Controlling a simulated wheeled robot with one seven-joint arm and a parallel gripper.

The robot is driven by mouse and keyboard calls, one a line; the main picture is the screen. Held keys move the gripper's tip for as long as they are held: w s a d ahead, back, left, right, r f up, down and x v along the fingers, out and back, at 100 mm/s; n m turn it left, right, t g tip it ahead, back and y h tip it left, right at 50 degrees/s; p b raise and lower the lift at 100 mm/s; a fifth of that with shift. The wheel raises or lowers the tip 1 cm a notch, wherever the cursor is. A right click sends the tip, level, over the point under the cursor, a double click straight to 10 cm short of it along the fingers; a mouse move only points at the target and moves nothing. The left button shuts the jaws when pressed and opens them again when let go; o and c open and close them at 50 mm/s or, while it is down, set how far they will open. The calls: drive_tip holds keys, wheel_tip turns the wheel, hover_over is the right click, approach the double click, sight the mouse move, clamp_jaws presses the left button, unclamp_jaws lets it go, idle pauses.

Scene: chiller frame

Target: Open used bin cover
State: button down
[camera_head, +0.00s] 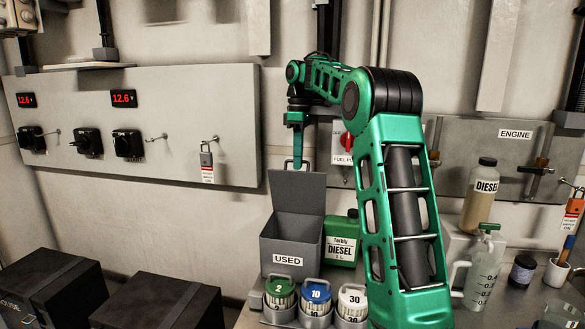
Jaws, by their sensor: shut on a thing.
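The grey used bin (282,242) stands on the bench and carries a white "USED" label on its front. Its flat grey cover (297,188) stands raised and roughly upright at the back of the bin, and the dark opening shows below it. A thin handle (286,164) sits at the cover's top edge. My gripper (297,160) is at the top of the cover, pointing down, shut on the handle. The fingertips are small and partly merge with the handle in this view.
A green diesel can (341,239) stands close right of the bin. Several round containers with coloured lids (316,292) stand in front. A diesel bottle (480,197) and a measuring jug (483,267) are at the right. Black boxes (45,290) are at the lower left.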

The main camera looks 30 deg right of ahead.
drive_tip(key=shift+w+d+r, duration=0.15)
drive_tip(key=shift+w+d, duration=0.05)
drive_tip(key=shift+w, duration=0.55)
drive_tip(key=c, duration=1.9)
unclamp_jaws()
drive_tip(key=shift+c, duration=0.2)
drive_tip(key=shift+o, duration=0.2)
drive_tip(key=shift+s+d, duration=0.1)
drive_tip(key=shift+d, duration=0.05)
